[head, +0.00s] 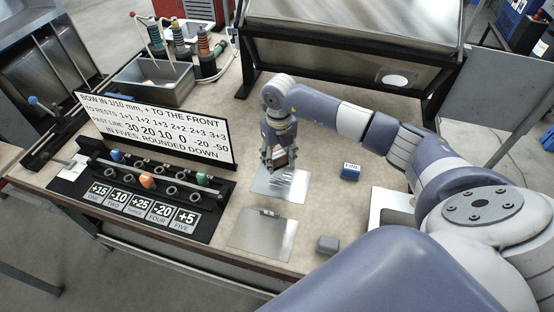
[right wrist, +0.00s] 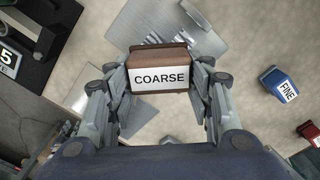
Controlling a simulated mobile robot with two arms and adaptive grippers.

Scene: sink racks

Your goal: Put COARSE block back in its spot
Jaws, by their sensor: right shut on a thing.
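The COARSE block (right wrist: 160,78) is brown with a white label and sits between the fingertips of my right gripper (right wrist: 160,85) in the right wrist view. In the head view my right gripper (head: 269,158) points down above the far metal plate (head: 262,188), shut on the block (head: 283,157), which is partly hidden by the fingers. I cannot tell the exact gap between block and plate. My left gripper is not in view. No spot marked for COARSE is readable.
A blue FINE block (head: 350,173) stands to the right, and a grey block (head: 327,243) nearer. A second metal plate (head: 255,235) lies in front. A sign (head: 155,125) and a peg rack (head: 150,178) stand left. A red block (right wrist: 312,130) shows in the right wrist view.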

